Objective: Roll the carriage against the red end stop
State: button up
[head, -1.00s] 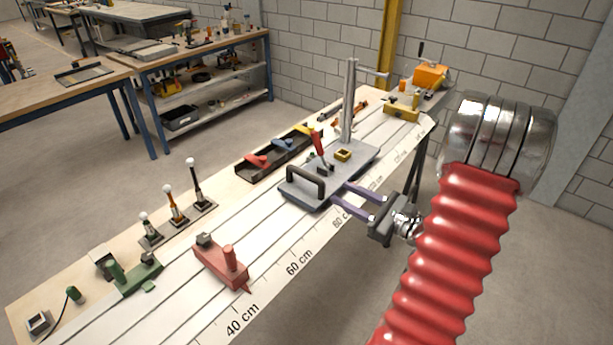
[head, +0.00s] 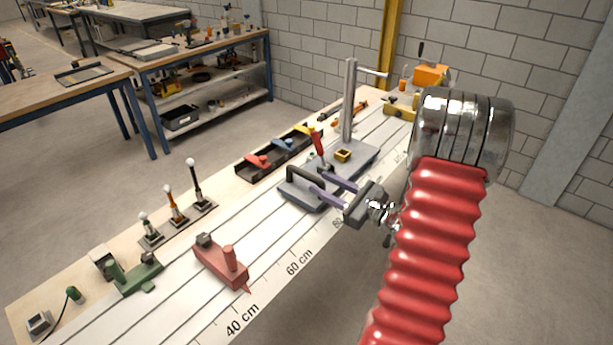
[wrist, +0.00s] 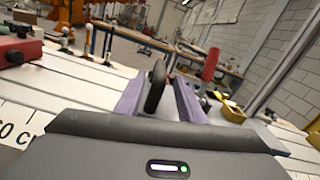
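The carriage (head: 357,163) is a grey plate on the white rail bed, with a black bar handle (head: 303,176), a red-handled lever (head: 318,143) and a tall metal post. The red end stop (head: 221,264) stands to its left near the 40–60 cm marks, with a clear gap between them. My gripper (head: 317,181) is open with purple fingers at the near end of the handle. In the wrist view the handle (wrist: 156,87) stands between the spread fingers, with room on both sides.
A green block (head: 139,275) and several ball-topped levers (head: 176,208) line the far left edge. A black tray (head: 279,155) with coloured pieces lies behind the carriage. A yellow block (head: 399,112) sits at the far right. The bed between carriage and red stop is clear.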

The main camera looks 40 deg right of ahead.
aim_at(294, 169)
jog(key=x, duration=0.6)
jog(key=shift+w, duration=0.35)
jog(key=shift+c, duration=0.5)
grip_shut()
